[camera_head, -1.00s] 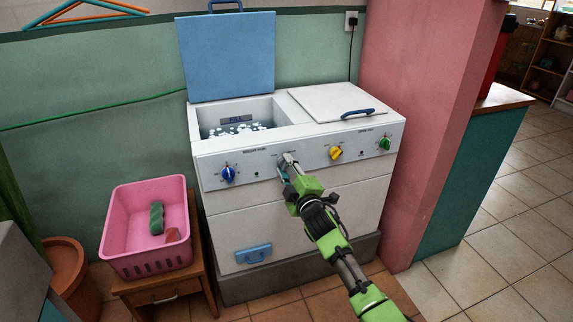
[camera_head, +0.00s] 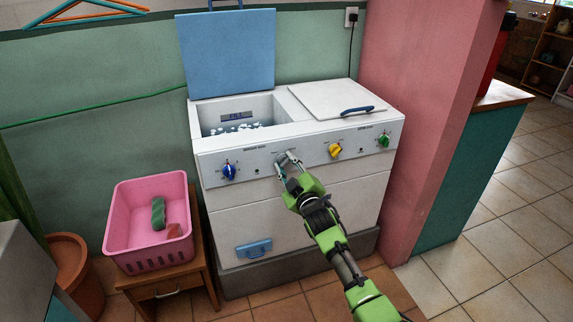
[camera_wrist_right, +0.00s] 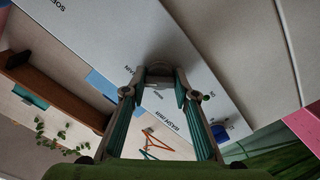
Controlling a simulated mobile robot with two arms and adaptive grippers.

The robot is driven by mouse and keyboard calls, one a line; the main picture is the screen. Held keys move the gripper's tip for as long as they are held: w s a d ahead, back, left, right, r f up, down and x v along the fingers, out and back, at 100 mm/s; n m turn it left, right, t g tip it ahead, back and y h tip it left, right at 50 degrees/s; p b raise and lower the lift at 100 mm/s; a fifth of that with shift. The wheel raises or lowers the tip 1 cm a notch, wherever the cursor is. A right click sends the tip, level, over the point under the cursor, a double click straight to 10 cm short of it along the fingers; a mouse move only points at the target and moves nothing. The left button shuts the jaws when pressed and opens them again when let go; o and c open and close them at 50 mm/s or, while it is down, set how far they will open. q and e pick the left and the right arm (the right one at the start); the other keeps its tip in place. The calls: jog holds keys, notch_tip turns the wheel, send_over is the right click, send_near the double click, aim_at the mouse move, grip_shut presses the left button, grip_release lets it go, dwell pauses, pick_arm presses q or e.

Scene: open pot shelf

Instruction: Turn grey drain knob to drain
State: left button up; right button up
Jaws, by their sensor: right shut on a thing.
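The white twin-tub washing machine (camera_head: 225,205) stands against the green wall, with a row of knobs on its front panel. My right gripper (camera_head: 287,163) is at the panel, between the blue and yellow knobs. In the right wrist view, its fingers (camera_wrist_right: 159,86) are closed on a grey knob (camera_wrist_right: 159,71), one finger on each side. The gripper hides most of the knob in the head view, and its pointer setting is not readable. The open tub (camera_head: 238,128) at the machine's left holds water and white suds. My left gripper is not in view.
The blue knob (camera_head: 229,172) is left of the gripper; the yellow knob (camera_head: 335,151) and green knob (camera_head: 384,140) are right. The blue lid (camera_head: 228,55) stands open. A pink basket (camera_head: 150,258) rests on a wooden stool (camera_head: 172,286). Tiled floor is clear at right.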

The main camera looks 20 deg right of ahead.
jog(key=o, duration=1.1)
jog(key=shift+s, duration=0.1)
jog(key=s, duration=1.1)
jog(key=shift+s+d, duration=0.25)
jog(key=shift+s, duration=0.15)
